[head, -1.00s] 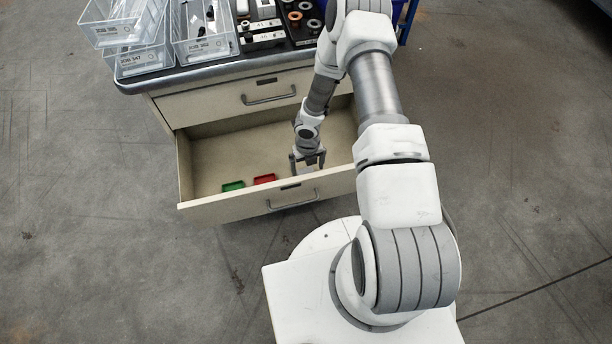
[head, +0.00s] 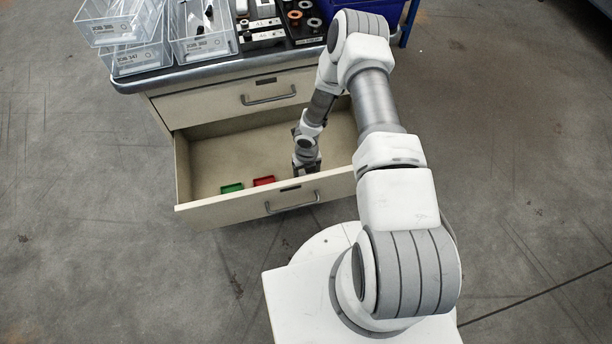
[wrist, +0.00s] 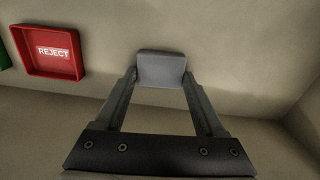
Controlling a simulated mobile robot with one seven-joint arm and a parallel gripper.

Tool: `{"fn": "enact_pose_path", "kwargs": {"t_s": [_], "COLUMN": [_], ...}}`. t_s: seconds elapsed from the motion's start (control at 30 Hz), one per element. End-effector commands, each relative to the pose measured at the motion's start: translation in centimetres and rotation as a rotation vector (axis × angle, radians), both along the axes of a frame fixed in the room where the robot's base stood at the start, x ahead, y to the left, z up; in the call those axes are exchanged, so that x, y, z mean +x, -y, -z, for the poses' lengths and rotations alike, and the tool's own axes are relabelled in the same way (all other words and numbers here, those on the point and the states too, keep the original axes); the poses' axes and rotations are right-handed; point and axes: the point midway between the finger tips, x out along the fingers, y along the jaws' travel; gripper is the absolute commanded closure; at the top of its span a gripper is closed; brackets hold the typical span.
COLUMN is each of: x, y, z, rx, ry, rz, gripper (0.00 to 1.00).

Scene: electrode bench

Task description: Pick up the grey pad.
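The grey pad (wrist: 162,70) is a small block in the open drawer, at the top middle of the wrist view. My gripper (wrist: 160,78) reaches down into the drawer, with one finger at each side of the pad. No clear gap shows between the fingertips and the pad's sides, but I cannot tell if they press on it. I cannot tell if the pad rests on the drawer floor. In the head view my gripper (head: 307,168) is near the drawer's front wall, and the pad is hidden there.
A red tray marked REJECT (wrist: 50,52) and a green tray (head: 231,188) lie left of my gripper in the drawer (head: 220,165). The drawer's front wall (head: 245,205) is close by. Clear bins (head: 203,35) and several small parts stand on the bench top.

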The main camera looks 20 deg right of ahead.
Motion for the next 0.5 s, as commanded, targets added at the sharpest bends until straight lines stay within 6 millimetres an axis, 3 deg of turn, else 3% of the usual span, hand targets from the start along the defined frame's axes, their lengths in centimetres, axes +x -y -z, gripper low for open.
{"fn": "enact_pose_path", "kwargs": {"t_s": [0.03,0.17,0.37,0.5], "x": [0.0,0.0,0.0,0.1], "y": [0.0,0.0,0.0,0.0], "z": [0.0,0.0,-0.1,-1.2], "rx": [0.0,0.0,0.0,0.0], "ry": [0.0,0.0,0.0,0.001], "rz": [0.0,0.0,0.0,0.0], "gripper": [0.56,0.79,0.81,0.81]}}
